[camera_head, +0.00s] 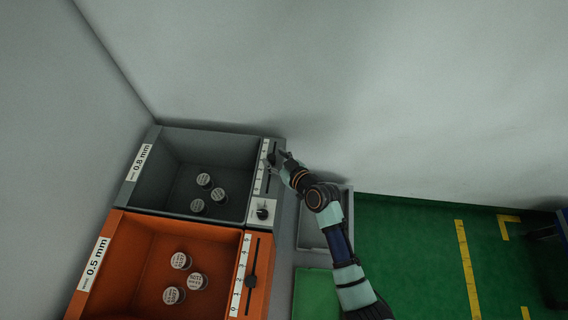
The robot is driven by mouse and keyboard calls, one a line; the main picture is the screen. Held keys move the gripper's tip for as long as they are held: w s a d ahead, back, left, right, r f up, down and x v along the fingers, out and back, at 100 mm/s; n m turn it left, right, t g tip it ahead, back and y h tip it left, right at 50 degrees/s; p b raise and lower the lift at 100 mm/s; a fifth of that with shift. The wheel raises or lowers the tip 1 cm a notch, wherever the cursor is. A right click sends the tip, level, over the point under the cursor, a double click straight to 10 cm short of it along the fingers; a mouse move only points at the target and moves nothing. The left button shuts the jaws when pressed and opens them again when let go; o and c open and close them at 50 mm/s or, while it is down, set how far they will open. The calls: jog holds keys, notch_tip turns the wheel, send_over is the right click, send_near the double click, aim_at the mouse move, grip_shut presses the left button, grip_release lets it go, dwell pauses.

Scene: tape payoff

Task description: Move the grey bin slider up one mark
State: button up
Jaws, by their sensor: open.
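The grey bin (169,172) stands at the upper left and carries a label reading 0.8 mm. Its slider track with a white mark scale (262,172) runs along its right side. My gripper (273,157) is open at the upper part of this track, reaching in from the right. The grey bin's slider knob is hidden or merges with the dark fingers, so I cannot tell its exact mark or whether the fingers touch it.
An orange bin (137,262) labelled 0.5 mm sits in front, with its own black slider (250,281). Both bins hold several round, labelled pieces. A grey tray (310,237) and a green panel (312,293) lie to the right. A wall rises behind.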

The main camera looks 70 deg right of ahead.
jog(key=v, duration=1)
jog(key=shift+s+a, duration=0.2)
jog(key=shift+s, duration=0.05)
jog(key=shift+r, duration=0.15)
